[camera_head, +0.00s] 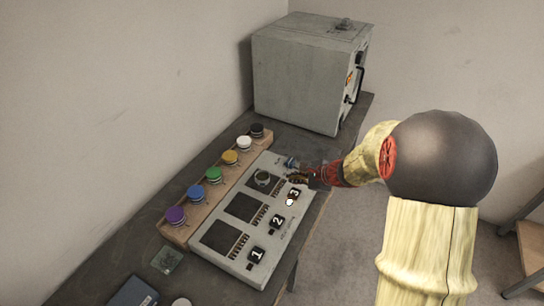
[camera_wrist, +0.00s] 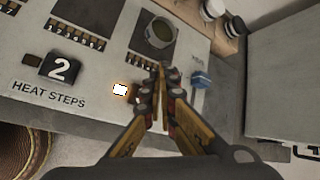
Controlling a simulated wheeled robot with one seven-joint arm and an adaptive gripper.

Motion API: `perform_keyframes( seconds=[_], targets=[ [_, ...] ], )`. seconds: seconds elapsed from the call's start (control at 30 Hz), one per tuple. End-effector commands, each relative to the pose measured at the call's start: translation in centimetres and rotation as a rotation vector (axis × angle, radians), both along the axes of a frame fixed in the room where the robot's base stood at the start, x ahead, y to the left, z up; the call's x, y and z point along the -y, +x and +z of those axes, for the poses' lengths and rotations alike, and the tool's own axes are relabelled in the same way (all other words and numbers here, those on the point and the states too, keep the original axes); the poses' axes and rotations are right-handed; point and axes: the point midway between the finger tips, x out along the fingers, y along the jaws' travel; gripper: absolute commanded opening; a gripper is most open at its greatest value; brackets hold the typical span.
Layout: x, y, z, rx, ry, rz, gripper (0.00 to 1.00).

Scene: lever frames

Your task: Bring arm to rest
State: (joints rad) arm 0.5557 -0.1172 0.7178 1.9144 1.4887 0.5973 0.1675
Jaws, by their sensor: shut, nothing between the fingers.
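My gripper (camera_head: 300,177) is at the far right end of the grey control panel, over the area by the block marked 3 (camera_head: 294,194). In the wrist view my gripper (camera_wrist: 160,72) has its fingers together with nothing between them. The panel (camera_wrist: 95,25) lies beneath it, with the block marked 2 (camera_wrist: 60,68), a lit white lamp (camera_wrist: 120,90), and a blue lever (camera_wrist: 201,80) to the right of the fingers. A round metal fitting (camera_wrist: 159,32) is just beyond the fingertips. Whether the fingers touch the panel I cannot tell.
A wooden strip (camera_head: 172,234) with several coloured buttons runs along the panel's left side. A large grey cabinet (camera_head: 295,75) stands at the back of the dark table. Walls bound the left and back. Open floor (camera_head: 345,255) lies right of the table.

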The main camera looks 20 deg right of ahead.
Motion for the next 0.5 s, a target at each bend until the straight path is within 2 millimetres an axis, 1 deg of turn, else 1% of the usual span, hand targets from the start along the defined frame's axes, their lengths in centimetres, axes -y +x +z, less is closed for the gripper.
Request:
perform_keyframes(
  seconds=[0.17, 0.27, 0.33, 0.37, 0.43, 0.47, 0.5],
  targets=[
    [-0.2, 0.0, 0.1, 0.005, -0.004, 0.016, 0.0],
    [-1.4, -1.2, -0.7, -0.012, -0.028, 0.099, 0.0],
    [-2.8, -3.1, -1.5, -0.041, -0.056, 0.202, 0.0],
    [-3.4, -4.0, -1.5, -0.05, -0.076, 0.256, 0.0],
    [-4.9, -6.5, -0.8, -0.067, -0.139, 0.402, 0.0],
    [-5.7, -7.6, -0.2, -0.07, -0.173, 0.473, 0.0],
    [-6.7, -9.1, 0.6, -0.076, -0.222, 0.568, 0.0]
  ],
)
